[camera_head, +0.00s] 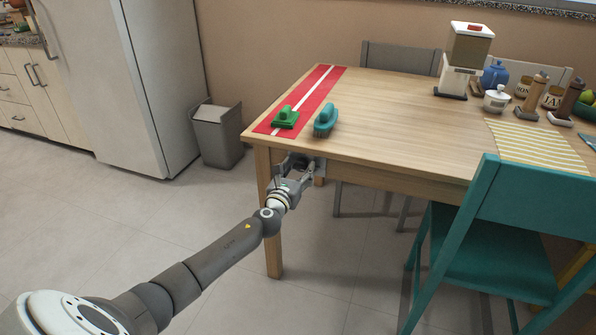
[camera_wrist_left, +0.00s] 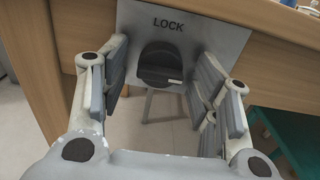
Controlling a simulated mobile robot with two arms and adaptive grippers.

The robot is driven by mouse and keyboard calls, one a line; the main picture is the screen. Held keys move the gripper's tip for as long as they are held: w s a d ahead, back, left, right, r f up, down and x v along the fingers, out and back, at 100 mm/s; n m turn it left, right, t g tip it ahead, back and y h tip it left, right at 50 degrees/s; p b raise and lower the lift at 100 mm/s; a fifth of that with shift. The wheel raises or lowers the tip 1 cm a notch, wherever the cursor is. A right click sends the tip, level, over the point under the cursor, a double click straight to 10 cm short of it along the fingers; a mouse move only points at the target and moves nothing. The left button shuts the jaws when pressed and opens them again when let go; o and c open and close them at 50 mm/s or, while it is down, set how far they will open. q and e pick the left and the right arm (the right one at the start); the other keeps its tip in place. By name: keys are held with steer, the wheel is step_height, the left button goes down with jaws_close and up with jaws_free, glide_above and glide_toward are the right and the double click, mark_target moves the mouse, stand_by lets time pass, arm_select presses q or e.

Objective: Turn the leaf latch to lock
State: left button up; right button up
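A dark round latch knob (camera_wrist_left: 160,68) sits on a grey metal plate (camera_wrist_left: 212,30) marked LOCK, on the table's edge in the left wrist view. A small light mark shows at the knob's lower right. My left gripper (camera_wrist_left: 160,88) is open, with its fingers on either side of the knob and gaps between them and it. In the head view, my left gripper (camera_head: 296,168) is just below the table edge near the front left corner, by the plate (camera_head: 319,166). The knob is hidden there. My right gripper is not in view.
The wooden table (camera_head: 390,105) carries a red runner (camera_head: 322,82), a green brush (camera_head: 285,118) and a teal brush (camera_head: 325,120) near the corner above my gripper. A teal chair (camera_head: 510,220) stands to the right. A grey bin (camera_head: 217,135) stands left of the table.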

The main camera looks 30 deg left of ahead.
arm_select(q)
steer(key=c, duration=0.9)
steer(key=shift+n, duration=0.4)
steer(key=n+b, duration=0.1)
steer(key=n, duration=0.2)
steer(key=shift+d+f+n, duration=0.1)
steer(key=shift+n, duration=0.2)
steer(key=n, duration=0.4)
steer(key=shift+n, duration=0.3)
steer(key=n, duration=0.4)
steer(key=shift+r+n, duration=0.2)
steer(key=shift+n, duration=2.3)
